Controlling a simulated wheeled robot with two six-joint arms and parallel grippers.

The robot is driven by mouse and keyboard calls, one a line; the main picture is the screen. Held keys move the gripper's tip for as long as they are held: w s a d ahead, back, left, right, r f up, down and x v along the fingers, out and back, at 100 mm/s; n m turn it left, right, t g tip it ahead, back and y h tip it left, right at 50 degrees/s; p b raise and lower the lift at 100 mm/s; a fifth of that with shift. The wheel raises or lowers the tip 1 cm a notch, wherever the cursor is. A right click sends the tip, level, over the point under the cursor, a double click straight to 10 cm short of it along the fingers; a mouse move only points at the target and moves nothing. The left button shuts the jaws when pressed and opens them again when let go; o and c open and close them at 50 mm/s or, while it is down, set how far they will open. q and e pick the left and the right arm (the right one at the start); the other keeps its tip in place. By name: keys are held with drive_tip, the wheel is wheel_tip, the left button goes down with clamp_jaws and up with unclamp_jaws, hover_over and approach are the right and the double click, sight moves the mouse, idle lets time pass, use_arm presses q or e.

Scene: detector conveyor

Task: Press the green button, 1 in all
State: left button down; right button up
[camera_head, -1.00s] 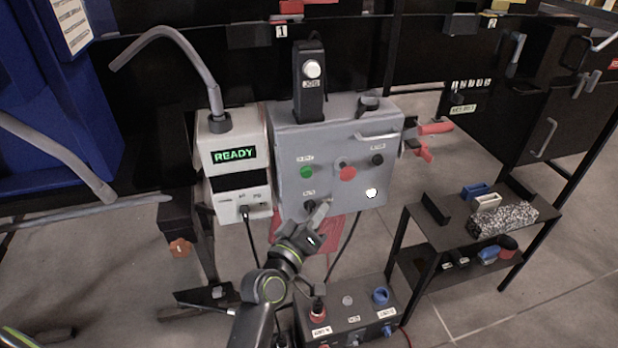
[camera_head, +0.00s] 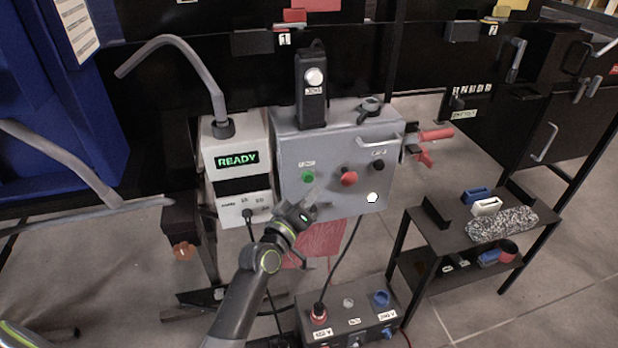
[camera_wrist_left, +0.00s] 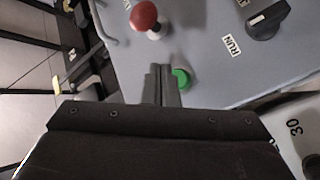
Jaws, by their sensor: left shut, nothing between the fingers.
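The green button (camera_head: 307,177) is on the left part of the front of a grey control box (camera_head: 325,155), below a small label. It also shows in the wrist view (camera_wrist_left: 182,78), partly covered by my fingers. My left gripper (camera_head: 313,194) is shut and empty, just below the green button in the head view. In the wrist view its fingertips (camera_wrist_left: 158,72) appear right beside the button. I cannot tell whether they touch it. My right gripper is not in view.
A red mushroom button (camera_head: 349,177) sits right of the green one, with a black knob (camera_head: 378,165) beyond. A white box reading READY (camera_head: 232,185) stands to the left. A pendant (camera_head: 312,90) tops the box. A low socket box (camera_head: 345,318) stands below.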

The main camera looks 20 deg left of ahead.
sight(309, 178)
use_arm(q)
drive_tip(key=shift+w+a, duration=0.45)
drive_tip(key=shift+w, duration=0.25)
idle(1.0)
drive_tip(key=shift+w, duration=0.1)
idle(0.5)
drive_tip(key=shift+w+a, duration=0.25)
